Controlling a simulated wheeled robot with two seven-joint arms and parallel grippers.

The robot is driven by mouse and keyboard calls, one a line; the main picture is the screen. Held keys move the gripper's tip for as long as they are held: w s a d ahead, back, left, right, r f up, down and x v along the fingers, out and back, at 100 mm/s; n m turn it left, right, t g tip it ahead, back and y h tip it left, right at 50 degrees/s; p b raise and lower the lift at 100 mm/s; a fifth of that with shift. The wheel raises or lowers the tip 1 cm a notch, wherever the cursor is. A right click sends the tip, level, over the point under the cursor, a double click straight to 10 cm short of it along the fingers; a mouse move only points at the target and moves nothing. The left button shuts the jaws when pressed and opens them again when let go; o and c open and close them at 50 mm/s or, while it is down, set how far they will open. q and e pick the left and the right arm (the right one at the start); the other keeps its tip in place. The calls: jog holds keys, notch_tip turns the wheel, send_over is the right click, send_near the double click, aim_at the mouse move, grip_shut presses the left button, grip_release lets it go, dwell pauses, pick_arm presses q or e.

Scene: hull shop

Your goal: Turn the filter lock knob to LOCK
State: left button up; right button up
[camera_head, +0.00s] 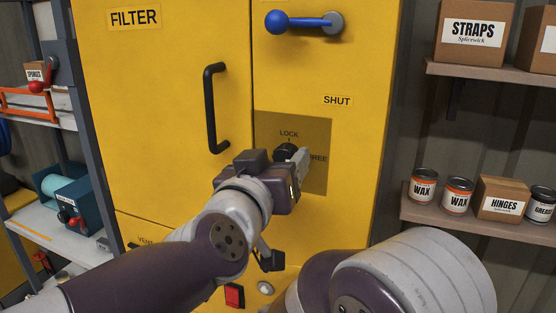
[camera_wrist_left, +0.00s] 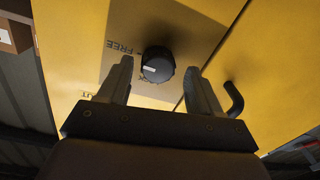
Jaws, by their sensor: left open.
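The filter lock knob (camera_head: 286,150) is a black round knob on a brownish plate (camera_head: 317,178) on the yellow cabinet. LOCK is printed above it and FREE to its right in the head view. In the left wrist view, which is upside down, the knob (camera_wrist_left: 158,62) carries a white mark that points left, towards FREE. My left gripper (camera_head: 294,157) is at the knob. In the wrist view its open fingers (camera_wrist_left: 159,72) stand on either side of the knob, with gaps showing. I cannot tell how deep they reach. My right gripper is out of view.
A black door handle (camera_head: 211,108) stands out left of the plate, and a blue lever (camera_head: 300,22) is above. A red button (camera_head: 234,295) is low on the cabinet. Shelves with boxes and cans (camera_head: 423,187) stand at the right; another shelf stands left.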

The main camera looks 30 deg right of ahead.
pick_arm(q)
jog(key=shift+s+d, duration=0.1)
jog(key=shift+d, duration=0.15)
jog(key=c, duration=1)
jog(key=shift+c, duration=0.2)
jog(key=shift+n, duration=0.3)
jog(key=n, duration=0.3)
jog(key=shift+n, duration=0.4)
jog(key=n, duration=0.4)
jog(key=shift+a+f, duration=0.1)
jog(key=shift+w+f+n+g+b, duration=0.15)
jog(key=shift+n+b, duration=0.15)
jog(key=shift+n, duration=1.2)
jog(key=shift+r+n+g+b, duration=0.1)
jog(key=shift+n+b, duration=0.2)
jog(key=shift+n, duration=1.2)
jog(key=shift+w+f+n+g+b, duration=0.15)
jog(key=shift+n+b, duration=0.15)
jog(key=shift+n, duration=1.2)
jog(key=shift+s, duration=0.1)
